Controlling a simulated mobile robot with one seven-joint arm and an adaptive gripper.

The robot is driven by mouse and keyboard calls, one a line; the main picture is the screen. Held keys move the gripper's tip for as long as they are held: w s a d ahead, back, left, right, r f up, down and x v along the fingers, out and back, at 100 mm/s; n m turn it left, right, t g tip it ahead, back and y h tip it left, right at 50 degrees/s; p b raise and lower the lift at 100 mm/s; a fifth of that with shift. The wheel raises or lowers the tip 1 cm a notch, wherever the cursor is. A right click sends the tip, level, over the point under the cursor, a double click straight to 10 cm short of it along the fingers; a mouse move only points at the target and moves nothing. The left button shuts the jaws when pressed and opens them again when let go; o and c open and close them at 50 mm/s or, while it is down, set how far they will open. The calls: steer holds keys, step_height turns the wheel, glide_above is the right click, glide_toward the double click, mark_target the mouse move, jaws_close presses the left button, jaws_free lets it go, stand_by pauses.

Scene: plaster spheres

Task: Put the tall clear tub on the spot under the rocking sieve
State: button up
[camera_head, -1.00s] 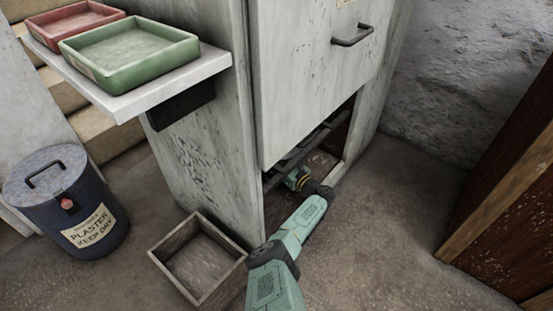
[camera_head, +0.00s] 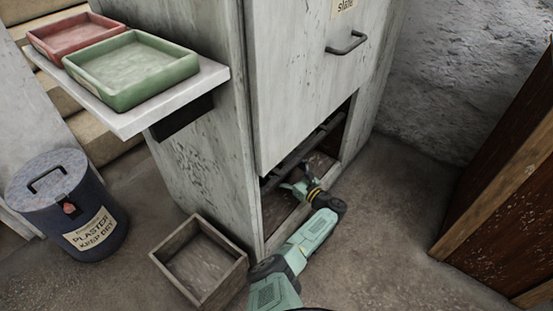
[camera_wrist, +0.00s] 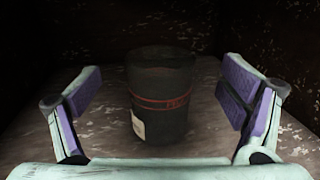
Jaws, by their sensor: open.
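A tall cylindrical tub (camera_wrist: 160,92) stands upright on a pale speckled floor in the wrist view. It looks dark in the dim light, with thin red bands, small red lettering and a pale label low on its left; I cannot tell whether it is clear. My gripper (camera_wrist: 163,97) is open, its purple-padded fingers apart on either side of the tub, with visible gaps to both. In the head view my arm reaches into the low opening (camera_head: 322,160) of the grey cabinet (camera_head: 205,150); the fingertips and tub are hidden there. I cannot make out the rocking sieve.
Dark bars (camera_head: 305,150) cross the opening above my wrist. A wooden box (camera_head: 160,262) stands on the floor left of my arm. A plaster bin (camera_head: 65,205) is farther left. A shelf (camera_head: 215,75) holds red (camera_head: 75,35) and green trays (camera_head: 130,70).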

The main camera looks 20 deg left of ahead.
steer(key=p+v, duration=0.1)
steer(key=v, duration=0.4)
steer(key=shift+s+d, duration=0.1)
steer(key=shift+d, duration=0.1)
